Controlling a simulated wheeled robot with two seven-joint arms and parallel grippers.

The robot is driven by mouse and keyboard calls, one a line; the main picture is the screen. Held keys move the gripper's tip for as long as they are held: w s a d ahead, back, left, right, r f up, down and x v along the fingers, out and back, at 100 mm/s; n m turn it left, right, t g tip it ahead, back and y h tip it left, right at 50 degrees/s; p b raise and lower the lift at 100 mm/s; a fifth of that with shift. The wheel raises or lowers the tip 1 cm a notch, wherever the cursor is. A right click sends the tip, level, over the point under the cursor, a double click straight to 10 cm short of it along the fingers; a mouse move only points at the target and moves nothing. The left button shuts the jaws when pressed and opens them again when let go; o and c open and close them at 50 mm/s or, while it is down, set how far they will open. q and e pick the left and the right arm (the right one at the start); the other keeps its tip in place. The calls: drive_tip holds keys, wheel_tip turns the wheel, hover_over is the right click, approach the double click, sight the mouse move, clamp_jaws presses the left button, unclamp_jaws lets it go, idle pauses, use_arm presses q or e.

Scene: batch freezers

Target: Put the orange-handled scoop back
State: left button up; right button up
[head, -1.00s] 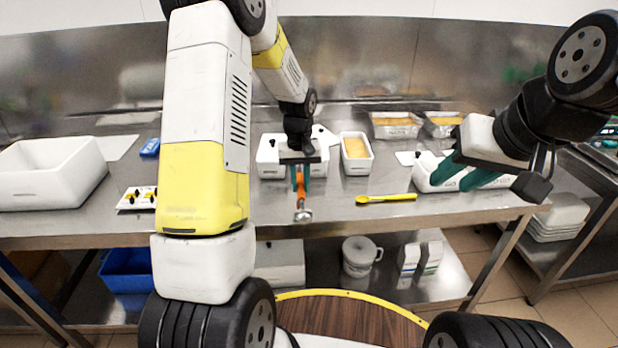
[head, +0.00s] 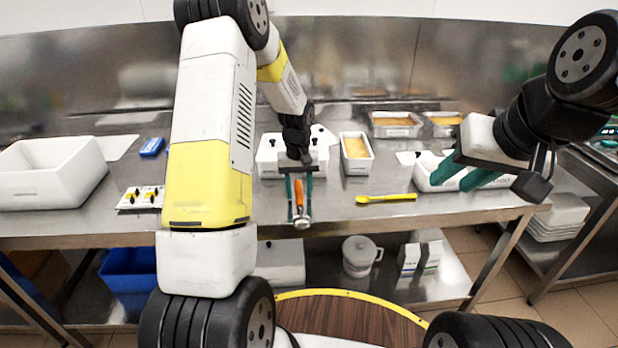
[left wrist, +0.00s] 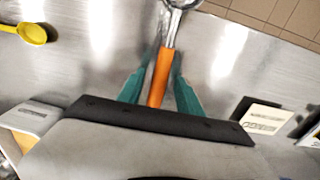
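The orange-handled scoop (head: 299,194) is near the front edge of the steel table, its metal head toward the edge. It also shows in the left wrist view (left wrist: 162,72), handle between my fingers. My left gripper (head: 299,212) points down over it. Its teal fingers stand apart on either side of the handle, with a visible gap on at least one side. The scoop seems to lie at the table surface; exact contact is hard to see. My right gripper (head: 450,184) is open and empty, above the white tub at the right.
A white container (head: 268,160) stands behind my left gripper, a white tub of yellow food (head: 369,165) beside it. A yellow spoon (head: 386,198) lies to the right. A large white bin (head: 45,190) and small tray (head: 130,206) are left. Table is clear between scoop and spoon.

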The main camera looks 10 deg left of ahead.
sight(299, 194)
use_arm(q)
wheel_tip(299, 194, up, 12)
drive_tip(key=s+d+r+m+t+h, duration=0.1)
drive_tip(key=s+r+m+t, duration=0.15)
drive_tip(key=s+r, duration=1)
drive_tip(key=s+d+r+t, duration=0.1)
drive_tip(key=s, duration=0.6)
drive_tip(key=s+d+r+m+t+h, duration=0.1)
drive_tip(key=s+r+t, duration=0.1)
drive_tip(key=s, duration=0.5)
drive_tip(key=shift+s, duration=0.15)
